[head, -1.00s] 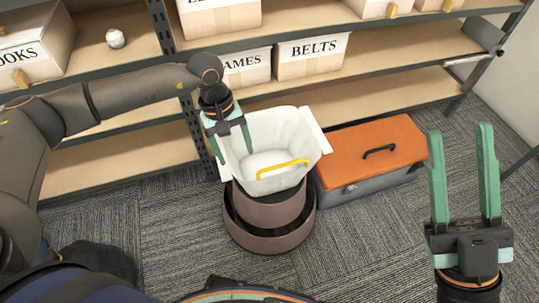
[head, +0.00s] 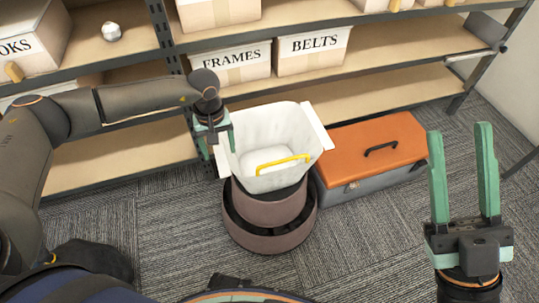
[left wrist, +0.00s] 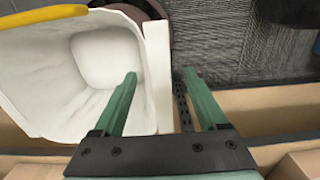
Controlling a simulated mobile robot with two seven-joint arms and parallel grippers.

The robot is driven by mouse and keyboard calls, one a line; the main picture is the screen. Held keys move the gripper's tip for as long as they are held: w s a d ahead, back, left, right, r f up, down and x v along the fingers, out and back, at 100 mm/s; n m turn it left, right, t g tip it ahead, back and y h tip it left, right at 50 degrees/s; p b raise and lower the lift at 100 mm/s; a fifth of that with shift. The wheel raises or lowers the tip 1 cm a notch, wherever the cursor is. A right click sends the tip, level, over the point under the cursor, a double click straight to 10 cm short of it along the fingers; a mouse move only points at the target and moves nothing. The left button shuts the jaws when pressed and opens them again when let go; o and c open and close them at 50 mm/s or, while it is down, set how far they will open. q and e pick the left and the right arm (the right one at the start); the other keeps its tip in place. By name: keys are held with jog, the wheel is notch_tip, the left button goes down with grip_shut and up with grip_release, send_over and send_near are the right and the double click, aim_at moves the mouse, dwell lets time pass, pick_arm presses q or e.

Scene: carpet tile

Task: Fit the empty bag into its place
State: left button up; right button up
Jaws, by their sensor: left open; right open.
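The empty bag is a white, open-topped bag (head: 262,140) with a yellow handle (head: 284,165) and flat flaps on its left and right rims. It stands in the mouth of a brown round bin (head: 270,212) on the carpet; its lower end is hidden, and I cannot tell how deep it sits. My left gripper (head: 217,140) is open at the bag's left flap. In the left wrist view its fingers (left wrist: 160,88) lie on either side of the bag's flap (left wrist: 158,60), with visible gaps. My right gripper (head: 464,135) is open and empty, away at the right.
An orange-lidded toolbox (head: 372,150) stands close to the right of the bin. Shelves behind hold boxes labelled FRAMES (head: 232,62) and BELTS (head: 315,50), and a small pale ball (head: 111,32). The carpet in front of the bin is clear.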

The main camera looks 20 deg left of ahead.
pick_arm(q)
notch_tip(320, 180, down, 3)
jog(key=shift+r, duration=0.1)
jog(key=shift+c, duration=0.2)
grip_shut()
dwell(0.4)
